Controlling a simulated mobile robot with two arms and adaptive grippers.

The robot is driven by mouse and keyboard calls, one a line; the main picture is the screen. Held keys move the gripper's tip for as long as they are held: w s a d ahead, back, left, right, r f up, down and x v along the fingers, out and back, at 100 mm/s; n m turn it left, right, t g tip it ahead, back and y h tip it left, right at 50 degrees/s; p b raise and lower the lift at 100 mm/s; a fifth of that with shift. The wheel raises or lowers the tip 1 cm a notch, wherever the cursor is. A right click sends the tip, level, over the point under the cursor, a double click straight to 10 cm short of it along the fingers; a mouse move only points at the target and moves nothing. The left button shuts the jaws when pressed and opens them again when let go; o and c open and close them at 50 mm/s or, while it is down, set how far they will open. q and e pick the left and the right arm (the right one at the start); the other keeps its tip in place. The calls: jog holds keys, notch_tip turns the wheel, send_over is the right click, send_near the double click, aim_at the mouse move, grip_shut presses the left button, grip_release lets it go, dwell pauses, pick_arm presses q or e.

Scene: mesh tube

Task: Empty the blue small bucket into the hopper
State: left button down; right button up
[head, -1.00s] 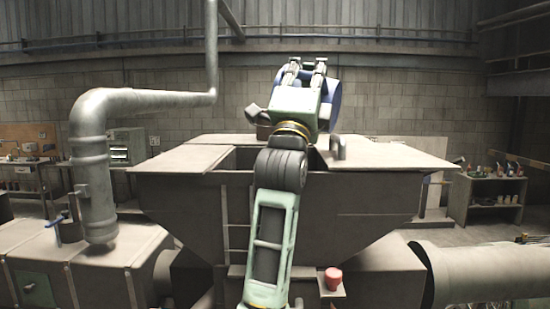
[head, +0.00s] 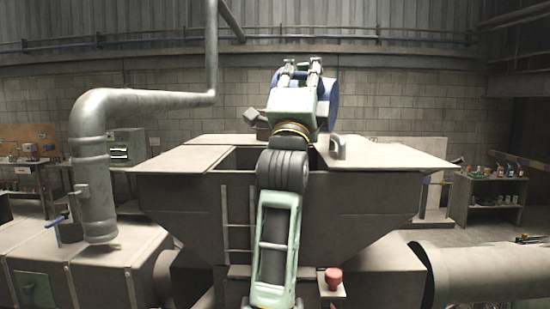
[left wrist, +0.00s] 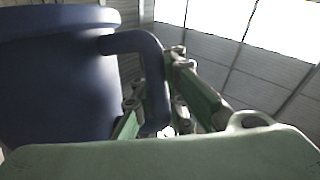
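The blue small bucket (head: 333,92) is up above the far side of the hopper, mostly hidden behind my left gripper (head: 301,66) in the head view. In the left wrist view, the bucket's dark blue wall (left wrist: 55,80) fills the left side, with its rim at the top. My left gripper is shut on the bucket's curved side handle (left wrist: 150,65). The bucket's contents cannot be seen. The grey hopper (head: 180,215) stands below, with a dark opening (head: 243,160) between its top plates. My right gripper is not in view.
Flat plates (head: 185,158) lie left and right of the opening, and a small bent handle (head: 338,146) stands on the right one. A thick vertical pipe (head: 92,190) stands at left. A red button (head: 333,276) is on the hopper's front. A large tube (head: 490,270) lies at right.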

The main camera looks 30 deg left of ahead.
pick_arm(q)
jog(key=shift+s+a+n+g+y, duration=0.1)
jog(key=shift+a+n+g+y, duration=0.3)
jog(key=shift+n+y, duration=0.55)
jog(key=shift+s+a+r+n+g+y+p, duration=0.1)
jog(key=shift+a+r+n+g+y+p, duration=0.2)
jog(key=shift+a+n+g+y, duration=0.45)
jog(key=shift+s+a+r+n+g+y+p, duration=0.15)
jog(key=shift+a+n+g+y+p, duration=0.15)
jog(key=shift+n+y, duration=0.75)
jog(key=shift+a+r+n+g+y+p, duration=0.3)
jog(key=shift+a+n+g+y, duration=0.25)
jog(key=shift+n, duration=0.6)
jog(key=shift+a, duration=0.1)
